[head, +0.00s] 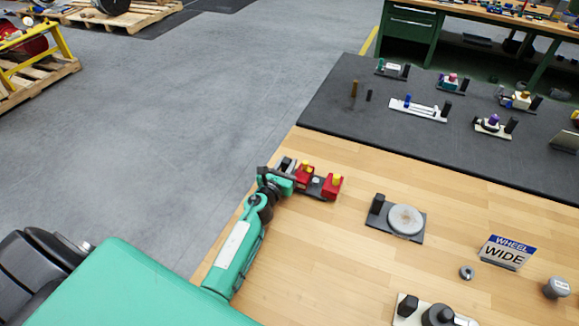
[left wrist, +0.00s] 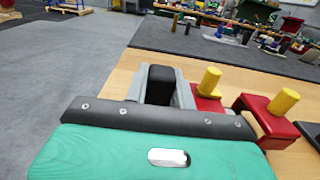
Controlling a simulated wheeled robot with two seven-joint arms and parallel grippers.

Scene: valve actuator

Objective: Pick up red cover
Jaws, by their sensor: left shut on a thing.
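The red cover piece (head: 332,187) sits at the left edge of the wooden table. It shows two red blocks, each with a yellow knob, on a dark plate. In the left wrist view the red blocks (left wrist: 268,120) are to the right of my fingers. My left gripper (head: 285,172) is at the left end of this piece. In the left wrist view my left gripper (left wrist: 162,88) has its grey fingers on either side of a black post (left wrist: 160,83), shut on it. The fingertips are partly hidden. My right gripper is not in view.
A plate with a round grey disc (head: 405,219) lies to the right. A "WHEEL WIDE" sign (head: 507,252), a small ring (head: 466,272) and a grey knob (head: 557,287) stand farther right. A dark mat (head: 400,125) behind holds several small devices.

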